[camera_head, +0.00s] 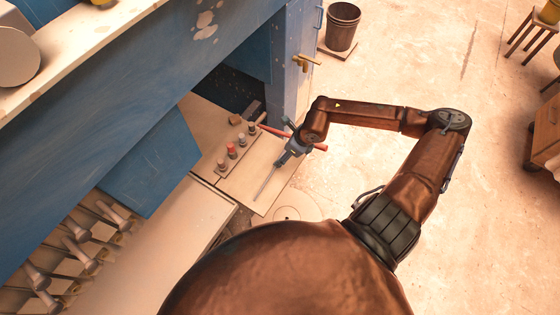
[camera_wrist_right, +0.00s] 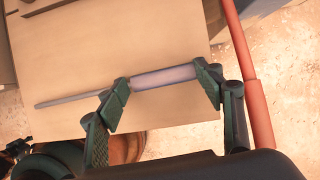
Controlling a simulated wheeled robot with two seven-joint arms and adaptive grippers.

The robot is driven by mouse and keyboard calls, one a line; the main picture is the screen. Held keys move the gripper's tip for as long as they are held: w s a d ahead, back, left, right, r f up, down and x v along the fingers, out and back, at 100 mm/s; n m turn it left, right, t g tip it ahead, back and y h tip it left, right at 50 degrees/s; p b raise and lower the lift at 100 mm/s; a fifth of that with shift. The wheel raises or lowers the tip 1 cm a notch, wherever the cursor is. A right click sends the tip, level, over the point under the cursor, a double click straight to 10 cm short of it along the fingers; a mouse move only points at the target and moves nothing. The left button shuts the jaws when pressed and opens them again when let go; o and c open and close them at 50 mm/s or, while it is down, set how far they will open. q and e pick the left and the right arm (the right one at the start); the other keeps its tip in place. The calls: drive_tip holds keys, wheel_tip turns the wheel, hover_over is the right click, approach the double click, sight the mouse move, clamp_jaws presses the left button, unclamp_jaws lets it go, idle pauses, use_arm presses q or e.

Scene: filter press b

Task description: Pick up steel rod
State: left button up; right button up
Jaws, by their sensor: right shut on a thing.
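The steel rod (camera_wrist_right: 165,77) has a thick grey section and a long thin shaft that sticks out to the left in the right wrist view. In the head view its thin shaft (camera_head: 265,183) points down-left from the gripper. My right gripper (camera_head: 289,152) is shut on the rod. In the right wrist view its fingers (camera_wrist_right: 164,82) sit at the two ends of the thick section. The rod is over the beige work surface (camera_head: 262,200); I cannot tell whether it touches it. My left gripper is not in view.
A red-handled tool (camera_head: 319,147) lies close beside the right gripper; its red handle also shows in the right wrist view (camera_wrist_right: 247,70). A rack with several small knobs (camera_head: 232,151) and a hammer (camera_head: 253,111) are left of the gripper. The blue press frame (camera_head: 293,70) stands behind.

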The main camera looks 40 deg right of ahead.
drive_tip(key=shift+s+f, duration=0.25)
